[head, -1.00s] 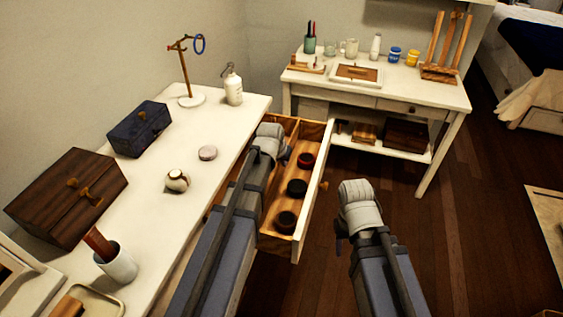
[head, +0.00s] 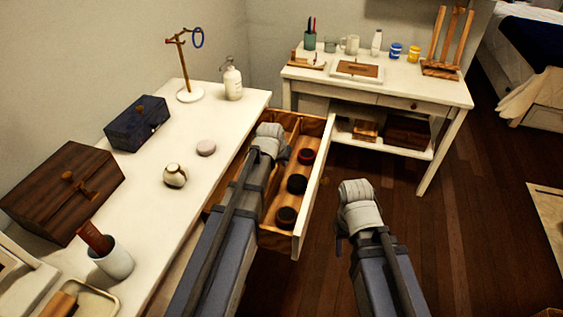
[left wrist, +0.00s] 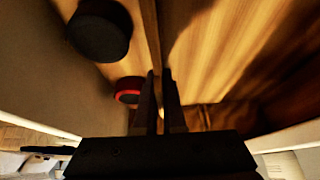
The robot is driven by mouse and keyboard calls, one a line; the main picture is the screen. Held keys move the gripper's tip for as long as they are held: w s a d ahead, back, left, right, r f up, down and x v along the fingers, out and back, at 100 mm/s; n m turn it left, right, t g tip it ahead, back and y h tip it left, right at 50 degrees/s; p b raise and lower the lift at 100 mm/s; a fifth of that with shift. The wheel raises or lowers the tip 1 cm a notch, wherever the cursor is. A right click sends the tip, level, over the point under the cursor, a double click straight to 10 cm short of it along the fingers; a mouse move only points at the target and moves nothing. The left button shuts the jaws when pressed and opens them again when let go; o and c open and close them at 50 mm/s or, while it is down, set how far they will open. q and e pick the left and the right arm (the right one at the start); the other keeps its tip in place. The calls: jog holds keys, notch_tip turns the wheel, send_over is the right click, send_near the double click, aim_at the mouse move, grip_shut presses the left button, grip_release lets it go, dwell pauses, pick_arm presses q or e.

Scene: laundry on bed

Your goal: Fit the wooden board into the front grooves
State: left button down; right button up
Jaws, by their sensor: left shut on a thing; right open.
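The thin wooden board (left wrist: 152,30) stands on edge inside the open drawer (head: 316,190), seen nearly edge-on in the left wrist view. My left gripper (left wrist: 158,75) is shut on its near part. In the head view my left gripper (head: 272,140) reaches down into the drawer, and its wrist hides the fingertips and most of the board. I cannot tell whether the board's ends sit in the front grooves, which are hidden. My right gripper (head: 356,200) hangs over the floor to the right of the drawer, open, apart from everything; its fingertips are mostly hidden.
Several dark round items, such as this one (head: 297,184), lie along the drawer's right compartment; one is red-rimmed (head: 306,156). The white dresser top (head: 205,190) holds boxes, a cup and a bottle. A white side table (head: 380,95) stands behind.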

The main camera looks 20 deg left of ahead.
pick_arm(q)
jog(key=c, duration=0.9)
grip_release()
jog(key=p+v, duration=0.7)
jog(key=v, duration=0.1)
jog(key=shift+f, duration=0.1)
